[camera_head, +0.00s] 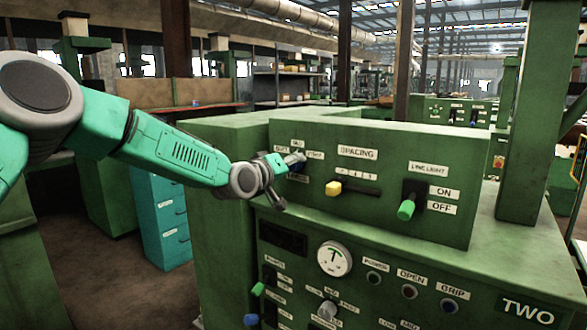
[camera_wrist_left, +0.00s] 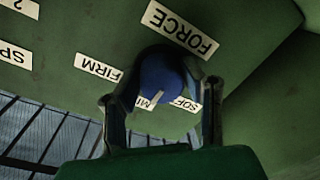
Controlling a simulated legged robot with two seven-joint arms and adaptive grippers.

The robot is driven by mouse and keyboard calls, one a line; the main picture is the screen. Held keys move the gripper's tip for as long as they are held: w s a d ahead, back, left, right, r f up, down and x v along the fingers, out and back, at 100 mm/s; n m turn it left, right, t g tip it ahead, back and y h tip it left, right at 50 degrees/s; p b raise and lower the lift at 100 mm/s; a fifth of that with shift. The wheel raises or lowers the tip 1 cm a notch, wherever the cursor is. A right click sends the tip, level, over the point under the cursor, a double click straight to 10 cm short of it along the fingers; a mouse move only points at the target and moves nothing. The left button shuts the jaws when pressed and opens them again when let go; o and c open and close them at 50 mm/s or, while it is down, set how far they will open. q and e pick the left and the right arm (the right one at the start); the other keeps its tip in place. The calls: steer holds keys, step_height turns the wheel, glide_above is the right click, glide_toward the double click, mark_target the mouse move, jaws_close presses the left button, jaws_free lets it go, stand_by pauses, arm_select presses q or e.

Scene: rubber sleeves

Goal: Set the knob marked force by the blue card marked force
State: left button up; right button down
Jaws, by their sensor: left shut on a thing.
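The blue force knob (camera_wrist_left: 160,76) sits between the fingers of my left gripper (camera_head: 294,160), which is shut on it. Its white pointer is turned toward the MID label (camera_wrist_left: 144,102) between FIRM and SOFT. A white FORCE label (camera_wrist_left: 181,29) is beside the knob in the left wrist view, where the lettering appears upside down. In the head view my gripper hides most of the knob, at the upper left of the green panel. I cannot make out a separate blue card. My right gripper is not in view.
Right of the knob are a yellow SPACING slider (camera_head: 334,188) and a green ON/OFF lever (camera_head: 406,210). A gauge (camera_head: 334,258) and several buttons lie on the lower panel. A teal cabinet (camera_head: 163,222) stands at the left. The panel's front is clear.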

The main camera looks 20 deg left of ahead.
arm_select(q)
steer(key=shift+f, duration=0.35)
steer(key=o, duration=1.1)
steer(key=shift+o, duration=0.2)
steer(key=shift+a+r, duration=0.1)
steer(key=shift+r, duration=0.05)
steer(key=shift+s+a+r, duration=0.1)
steer(key=v, duration=1.1)
steer(key=shift+s+a, duration=0.2)
steer(key=shift+s, duration=0.15)
